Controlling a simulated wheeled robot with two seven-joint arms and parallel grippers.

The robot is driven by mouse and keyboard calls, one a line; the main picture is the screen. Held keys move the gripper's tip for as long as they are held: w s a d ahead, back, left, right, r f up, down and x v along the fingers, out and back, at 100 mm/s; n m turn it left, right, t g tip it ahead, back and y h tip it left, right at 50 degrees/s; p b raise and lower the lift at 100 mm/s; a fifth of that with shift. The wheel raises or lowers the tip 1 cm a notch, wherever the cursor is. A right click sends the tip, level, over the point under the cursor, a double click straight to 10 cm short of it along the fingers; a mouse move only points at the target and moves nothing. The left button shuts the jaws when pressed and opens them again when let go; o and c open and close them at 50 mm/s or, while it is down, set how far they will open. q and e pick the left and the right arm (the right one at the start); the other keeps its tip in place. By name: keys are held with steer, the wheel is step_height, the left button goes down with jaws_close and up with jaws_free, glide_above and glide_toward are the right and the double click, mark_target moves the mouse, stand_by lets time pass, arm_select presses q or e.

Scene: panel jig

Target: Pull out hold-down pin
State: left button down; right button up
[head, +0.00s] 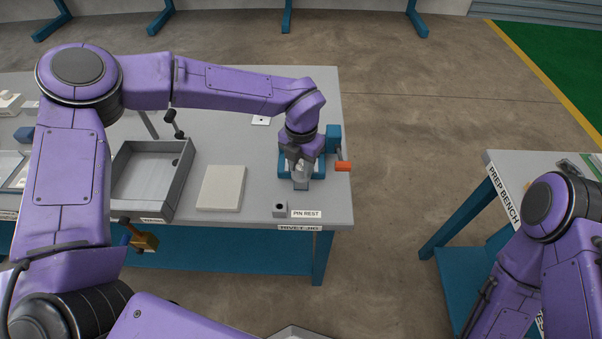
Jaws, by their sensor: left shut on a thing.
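My left gripper (301,174) points down over the blue rivet jig (287,163) near the right end of the grey table. It is shut on the hold-down pin, which is mostly hidden by the fingers and wrist. I cannot tell how deep the pin sits in the jig. The pin rest (280,209), a small grey block with a dark hole in its top, stands in front of the jig, beside its "PIN REST" label. The hole looks empty. My right arm is at the lower right, and its gripper is out of view.
An orange-handled part (343,166) sticks out right of the jig. A pale flat block (221,188) and an open grey tray (125,192) lie to the left. The prep bench (508,178) stands at the right, across a floor gap.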

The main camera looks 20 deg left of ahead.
mark_target(301, 166)
arm_select(q)
steer(key=shift+r, duration=0.3)
steer(key=shift+r+p, duration=1.75)
steer(key=shift+p, duration=0.1)
